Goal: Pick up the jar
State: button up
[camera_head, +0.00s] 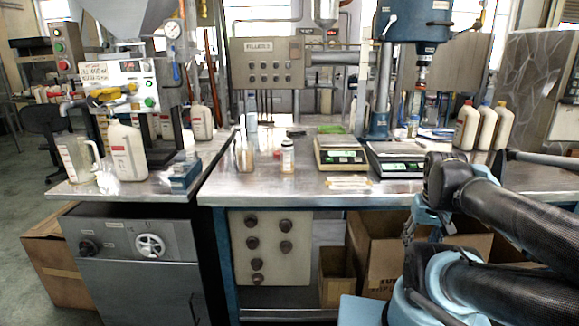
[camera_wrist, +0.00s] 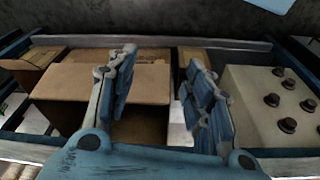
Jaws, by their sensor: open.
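A small jar-like container (camera_head: 287,157) with a pale label and a dark band near its top stands upright on the metal worktable (camera_head: 230,192), left of the scales. A clear or amber vessel (camera_head: 244,155) stands to its left; I cannot tell for sure which of them is the jar. My gripper (camera_wrist: 160,60) is open in the wrist view, with its two fingers apart and nothing between them. In that view it faces the space under the table, and no jar shows there. In the head view my arm is at the right, in front of the table and apart from both containers.
Two scales (camera_head: 341,153) stand right of the containers, and several white jugs (camera_head: 467,127) at the right. A clear pitcher (camera_head: 75,160) and a white canister (camera_head: 126,150) are at the left. Cardboard boxes (camera_wrist: 100,84) and a knob panel (camera_wrist: 262,105) sit below the table.

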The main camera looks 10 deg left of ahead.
jog(key=shift+o, duration=1.1)
jog(key=w+a+r+n, duration=0.2)
jog(key=w+a+r, duration=0.4)
jog(key=w+r, duration=0.2)
notch_tip(320, 180, up, 2)
jog(key=shift+w+r+n+y, duration=0.2)
jog(key=shift+w+n+y, duration=0.2)
notch_tip(320, 180, up, 16)
jog(key=r+n+y, duration=0.1)
jog(key=n+y, duration=0.2)
jog(key=n, duration=0.4)
send_over(291, 143)
jog(key=s+d, duration=0.3)
jog(key=d, duration=0.1)
jog(key=shift+t, duration=0.3)
jog(key=x, duration=1.2)
jog(key=shift+f, duration=0.1)
jog(key=shift+x, duration=2.65)
jog(key=shift+a, duration=0.1)
jog(key=c, duration=1.2)
